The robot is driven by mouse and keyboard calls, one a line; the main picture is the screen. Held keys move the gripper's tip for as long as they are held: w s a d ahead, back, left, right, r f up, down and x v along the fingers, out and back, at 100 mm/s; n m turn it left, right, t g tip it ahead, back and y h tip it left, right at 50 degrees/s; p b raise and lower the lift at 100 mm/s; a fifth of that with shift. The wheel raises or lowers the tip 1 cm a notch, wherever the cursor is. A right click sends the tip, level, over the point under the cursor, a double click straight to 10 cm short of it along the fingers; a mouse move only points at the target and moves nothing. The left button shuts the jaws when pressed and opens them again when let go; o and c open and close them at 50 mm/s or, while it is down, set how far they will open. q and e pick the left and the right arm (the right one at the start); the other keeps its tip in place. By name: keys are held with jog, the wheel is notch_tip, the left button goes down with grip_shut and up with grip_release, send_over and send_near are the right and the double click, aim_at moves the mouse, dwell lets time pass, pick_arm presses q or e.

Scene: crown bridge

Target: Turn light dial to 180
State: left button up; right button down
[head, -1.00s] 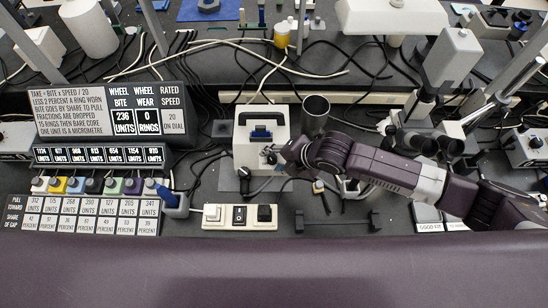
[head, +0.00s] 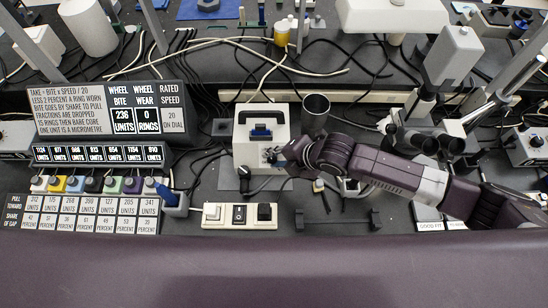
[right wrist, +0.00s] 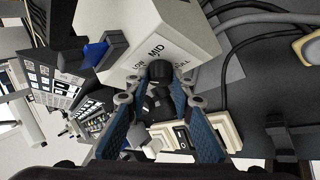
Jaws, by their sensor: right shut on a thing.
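A white lamp box (head: 250,152) with a black carry handle and a blue piece on it stands at the middle of the bench. Its black dial (right wrist: 160,70) shows in the right wrist view, with the words LOW, MID and a partly hidden third label around it. My right gripper (head: 274,156) is at the lower right of the box's front. In the right wrist view my right gripper (right wrist: 160,97) has its blue-padded fingers at either side of the dial and is shut on it. The dial's pointer is hard to make out. My left gripper is not in view.
A power strip (head: 240,215) with switches lies in front of the box. A dark cup (head: 316,104) stands behind my right wrist. A sign board (head: 110,115) and a row of colored knobs (head: 95,186) are at the left. Cables run behind the box.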

jog(key=shift+s+d+f+m+t+y+b, duration=0.1)
jog(key=shift+f+m+t+y+b, duration=0.1)
jog(key=shift+m+t+y+b, duration=0.25)
jog(key=shift+d+f+m+t+y+b, duration=0.15)
jog(key=shift+m+y+b, duration=0.2)
jog(key=shift+m, duration=0.3)
jog(key=m+t+y+b, duration=0.1)
jog(key=m+t+b, duration=0.1)
jog(key=m, duration=0.1)
jog(key=shift+s+a+f, duration=0.1)
jog(key=shift+f, duration=0.05)
jog(key=m+t+b, duration=0.1)
jog(key=m, duration=0.1)
jog(key=m+t+y+b, duration=0.1)
jog(key=m+b, duration=0.1)
jog(key=shift+s+f+t, duration=0.1)
jog(key=shift+f+t, duration=0.05)
jog(key=shift+t, duration=0.25)
jog(key=shift+m+t+b, duration=0.8)
jog(key=shift+m+b, duration=0.2)
jog(key=shift+m, duration=0.3)
jog(key=c, duration=1.7)
grip_release()
jog(key=shift+r, duration=0.2)
jog(key=shift+o, duration=0.2)
jog(key=shift+s, duration=0.1)
